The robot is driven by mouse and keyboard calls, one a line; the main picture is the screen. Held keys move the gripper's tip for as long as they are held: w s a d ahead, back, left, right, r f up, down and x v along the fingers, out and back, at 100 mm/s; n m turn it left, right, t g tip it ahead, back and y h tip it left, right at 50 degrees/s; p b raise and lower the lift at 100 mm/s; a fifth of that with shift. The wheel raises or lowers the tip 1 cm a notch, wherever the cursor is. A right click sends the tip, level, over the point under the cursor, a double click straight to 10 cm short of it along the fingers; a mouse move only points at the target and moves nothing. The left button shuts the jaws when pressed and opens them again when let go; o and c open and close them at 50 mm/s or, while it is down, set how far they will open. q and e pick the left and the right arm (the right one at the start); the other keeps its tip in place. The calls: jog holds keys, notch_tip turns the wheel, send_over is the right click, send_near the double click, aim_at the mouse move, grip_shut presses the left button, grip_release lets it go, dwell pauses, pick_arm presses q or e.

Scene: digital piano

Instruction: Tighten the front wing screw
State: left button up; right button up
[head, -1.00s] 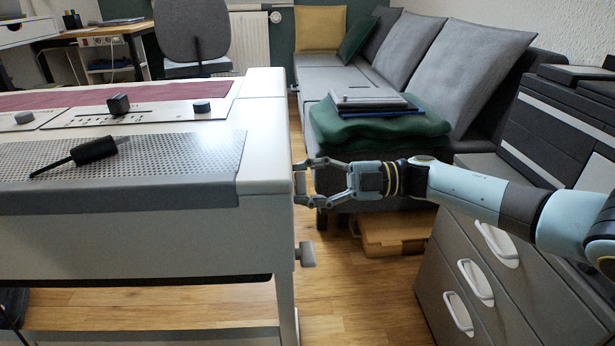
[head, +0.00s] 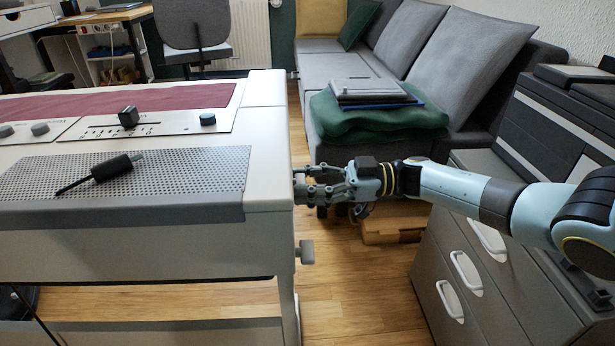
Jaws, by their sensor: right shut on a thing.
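The digital piano (head: 268,135) fills the left of the head view. My right gripper (head: 301,188) is at the right side of its body, below the top edge, with its fingers pointing left. It is shut on a wing screw there, and the fingers hide most of that screw. A second grey wing screw (head: 306,252) is in plain view lower down, by the piano's leg, clear of the gripper. I cannot tell from this view alone which screw is the front one. My left gripper is not in view.
A black screwdriver-like tool (head: 112,168) lies on the piano's perforated panel. A grey drawer cabinet (head: 425,268) stands at right, below my right arm. Behind are a sofa with a folded green blanket (head: 420,122) and a wooden box (head: 392,230). The floor beside the piano is open.

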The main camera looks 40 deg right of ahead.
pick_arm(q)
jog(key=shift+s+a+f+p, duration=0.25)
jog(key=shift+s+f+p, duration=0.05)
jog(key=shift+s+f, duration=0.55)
pick_arm(e)
jog(key=shift+m, duration=0.9)
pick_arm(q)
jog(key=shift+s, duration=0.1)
pick_arm(e)
jog(key=shift+f, duration=0.1)
jog(key=o, duration=1.2)
jog(key=shift+c, duration=0.2)
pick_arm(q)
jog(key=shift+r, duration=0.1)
pick_arm(e)
jog(key=v, duration=1.2)
jog(key=shift+d, duration=0.1)
